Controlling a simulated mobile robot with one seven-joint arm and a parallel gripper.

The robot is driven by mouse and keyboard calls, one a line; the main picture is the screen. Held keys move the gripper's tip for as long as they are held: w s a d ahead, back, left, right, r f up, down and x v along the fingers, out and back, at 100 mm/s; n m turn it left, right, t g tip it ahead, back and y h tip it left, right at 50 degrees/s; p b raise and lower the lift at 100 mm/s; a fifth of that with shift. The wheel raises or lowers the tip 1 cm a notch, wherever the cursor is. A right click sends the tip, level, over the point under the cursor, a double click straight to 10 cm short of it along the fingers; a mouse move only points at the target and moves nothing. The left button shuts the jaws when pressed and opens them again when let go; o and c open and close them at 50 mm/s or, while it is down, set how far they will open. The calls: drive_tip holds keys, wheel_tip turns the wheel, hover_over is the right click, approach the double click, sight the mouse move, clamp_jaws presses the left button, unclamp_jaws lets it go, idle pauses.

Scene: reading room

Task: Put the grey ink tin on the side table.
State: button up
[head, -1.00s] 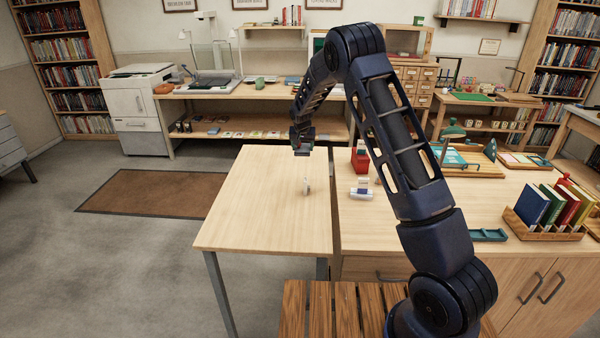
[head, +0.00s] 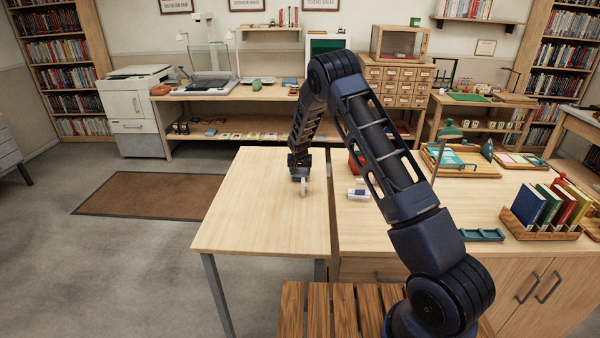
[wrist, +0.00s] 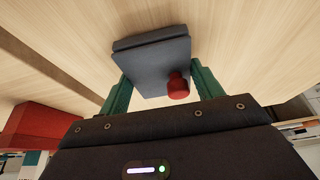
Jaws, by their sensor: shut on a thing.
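The grey ink tin (wrist: 152,62), a flat dark grey block with a red cap (wrist: 178,86), is between the green fingers of my gripper (wrist: 160,74) in the wrist view. My gripper is shut on it. In the head view my gripper (head: 299,175) is low over the right part of the pale wooden side table (head: 250,215). The tin is hard to make out there. I cannot tell whether it touches the tabletop.
A desk (head: 390,235) adjoins on the right, with a white item (head: 357,195) and a book rack (head: 550,222). The table's left and front are clear.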

drive_tip(key=shift+f, duration=0.1)
drive_tip(key=o, duration=1.3)
drive_tip(key=v, duration=1.2)
drive_tip(key=shift+s, duration=0.1)
